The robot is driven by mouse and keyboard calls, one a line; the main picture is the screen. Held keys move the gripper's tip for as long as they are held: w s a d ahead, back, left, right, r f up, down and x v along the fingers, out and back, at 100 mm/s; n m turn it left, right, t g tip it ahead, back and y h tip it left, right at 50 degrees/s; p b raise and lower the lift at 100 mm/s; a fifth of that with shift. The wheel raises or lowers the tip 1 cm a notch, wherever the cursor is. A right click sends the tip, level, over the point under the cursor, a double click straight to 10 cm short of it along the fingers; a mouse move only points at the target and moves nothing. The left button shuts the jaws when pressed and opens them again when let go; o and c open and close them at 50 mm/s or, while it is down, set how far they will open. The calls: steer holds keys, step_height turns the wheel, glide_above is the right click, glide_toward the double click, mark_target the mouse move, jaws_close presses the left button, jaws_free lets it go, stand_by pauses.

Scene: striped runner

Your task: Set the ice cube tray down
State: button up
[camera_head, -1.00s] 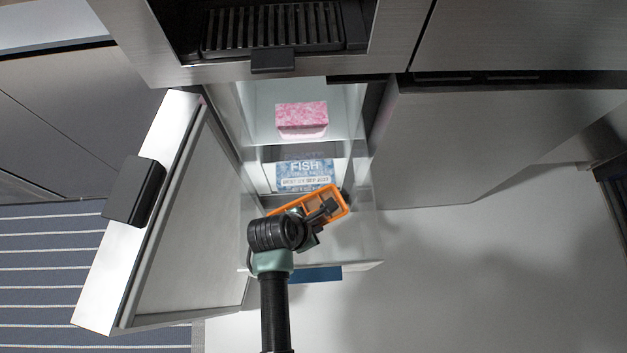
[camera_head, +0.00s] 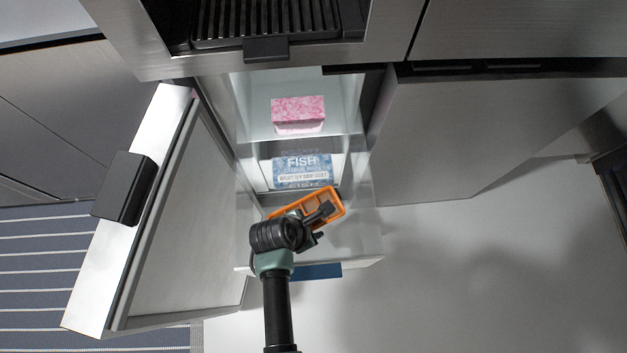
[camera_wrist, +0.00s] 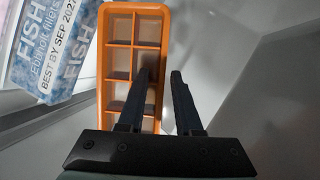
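The orange ice cube tray (camera_head: 329,195) lies slantwise over the front of the open compartment, in front of the fish box. In the wrist view the tray (camera_wrist: 133,12) shows its open cells in two columns. My gripper (camera_head: 327,210) is at the tray's right part in the head view. In the wrist view my gripper (camera_wrist: 160,76) has one finger over the cells and the other outside the right wall, and seems to be shut on that wall. The fingers' contact with the wall and the tray's underside are hidden.
A blue fish box (camera_head: 302,172) stands behind the tray, close by its left side in the wrist view (camera_wrist: 48,45). A pink box (camera_head: 298,113) sits on the shelf above. An open door (camera_head: 180,230) flanks the left. A clear, glassy front part (camera_head: 355,245) lies right of my gripper.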

steer(key=shift+r, duration=0.1)
steer(key=p+v, duration=0.4)
steer(key=v, duration=0.8)
steer(key=shift+r, duration=0.1)
